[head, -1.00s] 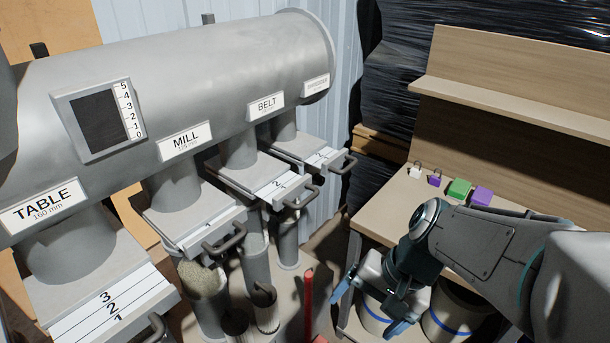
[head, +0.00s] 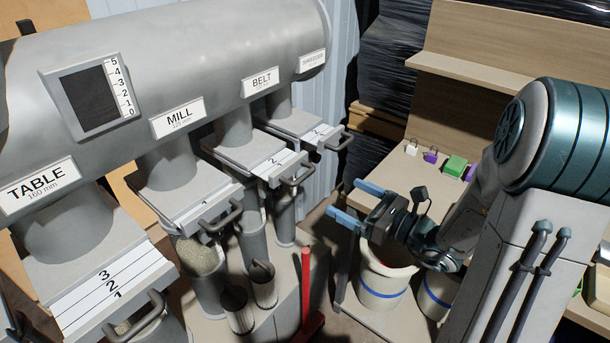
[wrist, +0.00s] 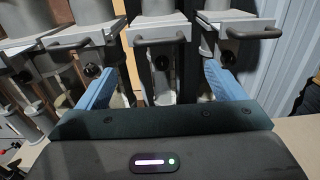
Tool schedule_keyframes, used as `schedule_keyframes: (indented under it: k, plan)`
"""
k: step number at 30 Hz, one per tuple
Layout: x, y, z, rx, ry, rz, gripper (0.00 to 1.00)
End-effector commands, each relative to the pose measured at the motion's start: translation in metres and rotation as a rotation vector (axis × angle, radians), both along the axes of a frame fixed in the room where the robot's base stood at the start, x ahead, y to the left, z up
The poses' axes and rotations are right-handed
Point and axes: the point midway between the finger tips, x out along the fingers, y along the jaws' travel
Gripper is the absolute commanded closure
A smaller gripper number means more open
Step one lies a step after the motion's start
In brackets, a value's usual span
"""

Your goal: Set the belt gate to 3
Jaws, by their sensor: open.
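The belt gate (head: 262,156) is a grey slide plate under the BELT label (head: 261,82), with a dark handle (head: 297,174) at its front. A 2 can be read on its white scale; the exact setting is hard to tell. My gripper (head: 356,203) is open and empty, its blue fingers pointing left toward the gates, to the right of the belt handle and apart from it. In the wrist view, three gate handles show beyond the open fingers; the middle handle (wrist: 160,39), apparently the belt one, lies between the fingers and ahead of them.
The mill gate (head: 185,190) is left of the belt gate, the shredder gate (head: 300,123) behind right. The table gate (head: 105,290) is front left. A red post (head: 305,285) stands below. White buckets (head: 383,283) sit under the bench at right.

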Motion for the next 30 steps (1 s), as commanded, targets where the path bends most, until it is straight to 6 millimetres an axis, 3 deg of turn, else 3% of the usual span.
schedule_keyframes:
  k: [12, 18, 30]
  plan:
    - [0.05, 0.068, 0.002, -0.002, 0.001, 0.008, 0.11]
    - [0.07, 0.092, 0.002, -0.002, -0.001, 0.007, 0.11]
    - [0.079, 0.103, 0.0, -0.003, 0.0, 0.003, 0.11]
